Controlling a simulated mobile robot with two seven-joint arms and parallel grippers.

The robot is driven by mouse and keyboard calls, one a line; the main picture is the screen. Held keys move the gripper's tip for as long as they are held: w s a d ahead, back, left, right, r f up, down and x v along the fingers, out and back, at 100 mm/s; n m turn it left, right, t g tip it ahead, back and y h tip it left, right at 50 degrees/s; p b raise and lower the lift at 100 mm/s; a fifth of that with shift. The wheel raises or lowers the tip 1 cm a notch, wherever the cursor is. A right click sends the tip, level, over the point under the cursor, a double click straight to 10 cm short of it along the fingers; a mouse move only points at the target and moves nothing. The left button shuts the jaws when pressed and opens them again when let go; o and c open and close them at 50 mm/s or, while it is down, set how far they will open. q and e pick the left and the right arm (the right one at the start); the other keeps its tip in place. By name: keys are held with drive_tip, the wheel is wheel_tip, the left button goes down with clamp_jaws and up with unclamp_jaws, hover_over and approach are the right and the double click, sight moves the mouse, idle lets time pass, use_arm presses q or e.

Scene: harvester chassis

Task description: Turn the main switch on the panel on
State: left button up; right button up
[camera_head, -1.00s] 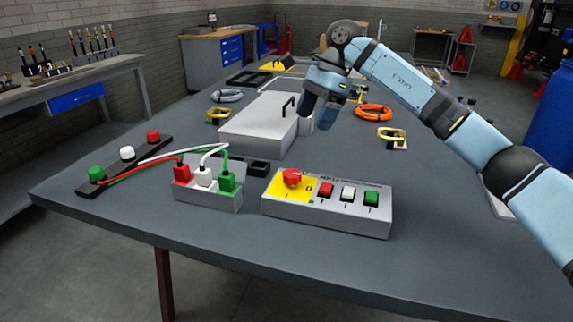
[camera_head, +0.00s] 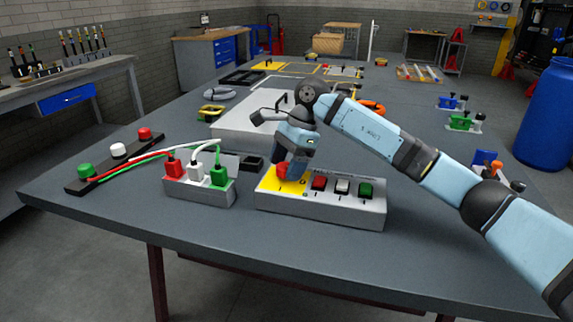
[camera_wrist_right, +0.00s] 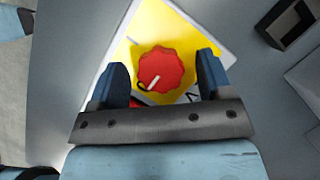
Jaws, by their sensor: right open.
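The panel (camera_head: 330,208) is a light grey box near the table's front edge. Its main switch is a red scalloped knob (camera_wrist_right: 160,69) with a white pointer mark, on a yellow plate (camera_wrist_right: 176,28) at the panel's left end. In the head view the red knob (camera_head: 284,172) is partly hidden by my gripper. My right gripper (camera_head: 290,166) is above the knob, pointing down. In the right wrist view its open fingers (camera_wrist_right: 162,80) stand on either side of the knob, with gaps visible. The pointer aims to the lower left, near a "0" mark. My left gripper is not in view.
Red, white and green buttons (camera_head: 342,187) line the panel's right part. A socket box (camera_head: 200,192) with red, white and green plugs stands just left. Cables run to a black strip (camera_head: 112,165) with coloured lamps. A large grey box (camera_head: 240,130) is behind.

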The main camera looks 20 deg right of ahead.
drive_tip(key=c, duration=0.9)
